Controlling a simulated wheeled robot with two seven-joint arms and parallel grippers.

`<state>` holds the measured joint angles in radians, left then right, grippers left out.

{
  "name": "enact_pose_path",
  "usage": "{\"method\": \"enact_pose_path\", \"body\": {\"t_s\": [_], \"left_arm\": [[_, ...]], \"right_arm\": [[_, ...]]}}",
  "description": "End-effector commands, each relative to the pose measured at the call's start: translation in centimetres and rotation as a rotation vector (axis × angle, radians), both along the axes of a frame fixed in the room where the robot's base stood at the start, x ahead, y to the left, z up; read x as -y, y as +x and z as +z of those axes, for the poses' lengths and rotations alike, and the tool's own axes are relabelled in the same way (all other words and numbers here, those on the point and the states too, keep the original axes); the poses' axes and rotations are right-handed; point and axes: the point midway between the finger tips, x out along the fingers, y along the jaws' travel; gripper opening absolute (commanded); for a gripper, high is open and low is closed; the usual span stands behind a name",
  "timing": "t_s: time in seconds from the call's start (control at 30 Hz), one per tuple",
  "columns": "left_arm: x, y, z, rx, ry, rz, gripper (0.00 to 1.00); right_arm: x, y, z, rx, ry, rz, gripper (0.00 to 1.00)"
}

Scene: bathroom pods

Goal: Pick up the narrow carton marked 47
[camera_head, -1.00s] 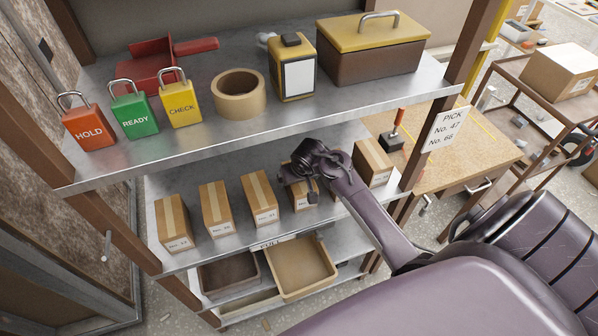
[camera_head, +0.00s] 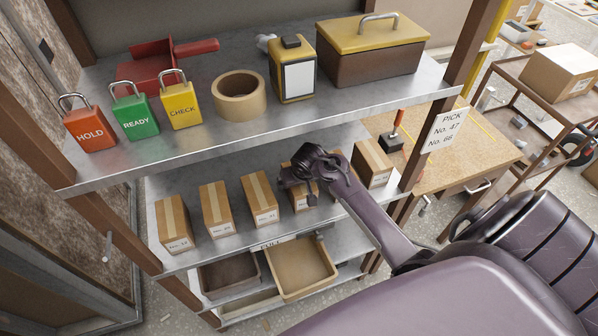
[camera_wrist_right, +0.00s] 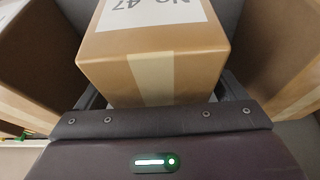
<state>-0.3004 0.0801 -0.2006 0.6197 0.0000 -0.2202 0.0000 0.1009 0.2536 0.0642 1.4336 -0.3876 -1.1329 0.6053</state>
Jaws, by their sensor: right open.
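The narrow brown carton marked 47 (camera_wrist_right: 150,62) fills the middle of the right wrist view, its label upside down there and a pale tape strip down its near face. In the head view a partly hidden carton (camera_head: 300,205) on the middle shelf stands behind my right gripper (camera_head: 300,184). My right gripper is open, with its dark fingers showing low on both sides of the carton in the wrist view. The fingertips are hidden, and I cannot tell whether they touch it. My left gripper is not in view.
Similar cartons stand in the row, such as one to the left (camera_head: 260,198) and one to the right (camera_head: 372,163). The upper shelf (camera_head: 215,133) overhangs them, holding padlocks, tape and a toolbox (camera_head: 370,62). Bins (camera_head: 303,270) sit below.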

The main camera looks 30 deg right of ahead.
Motion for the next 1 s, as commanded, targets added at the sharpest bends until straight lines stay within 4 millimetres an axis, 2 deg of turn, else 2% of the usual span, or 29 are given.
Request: {"method": "enact_pose_path", "body": {"t_s": [0.13,0.6,1.0], "left_arm": [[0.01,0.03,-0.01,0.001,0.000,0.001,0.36],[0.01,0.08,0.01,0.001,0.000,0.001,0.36],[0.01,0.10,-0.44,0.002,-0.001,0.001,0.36]], "right_arm": [[0.01,-0.01,-0.01,0.000,0.000,0.001,0.91],[0.01,-0.01,-0.01,0.000,0.000,0.001,0.29],[0.00,0.11,0.54,0.004,-0.001,0.002,0.29]]}}
